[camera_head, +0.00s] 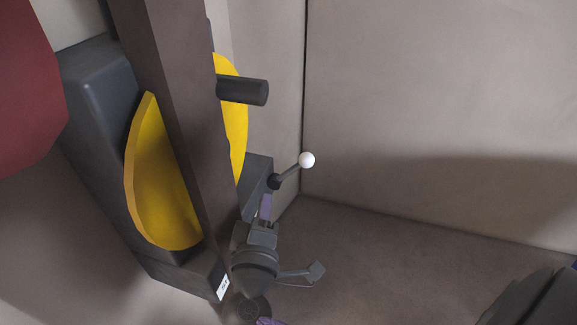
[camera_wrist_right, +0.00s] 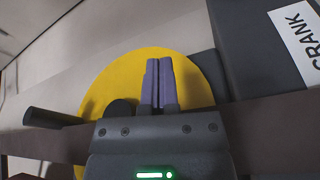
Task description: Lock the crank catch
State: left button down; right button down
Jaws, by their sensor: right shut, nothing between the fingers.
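A lever with a white ball (camera_head: 307,160) on its end slants up and right from a dark pivot (camera_head: 274,181); it looks like the crank catch. The yellow crank wheel (camera_head: 158,185) stands behind a brown post and carries a black handle (camera_head: 243,90). My right gripper (camera_head: 265,205) is shut and empty, its purple fingers pointing up just below the lever's pivot; I cannot tell if they touch it. In the right wrist view the shut fingers (camera_wrist_right: 157,80) show in front of the yellow wheel (camera_wrist_right: 110,85); the white ball is not seen there. My left gripper is not in view.
The brown post (camera_head: 185,110) crosses in front of the wheel, close left of my right gripper. A dark housing (camera_head: 95,95) lies behind. A white CRANK label (camera_wrist_right: 298,40) shows in the right wrist view. The space right of the lever is clear up to the wall (camera_head: 440,100).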

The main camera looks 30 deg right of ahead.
aim_at(292, 167)
jog(key=w+d, duration=0.6)
jog(key=d, duration=0.3)
jog(key=shift+w+d+f+p, duration=0.3)
jog(key=shift+w+p, duration=0.05)
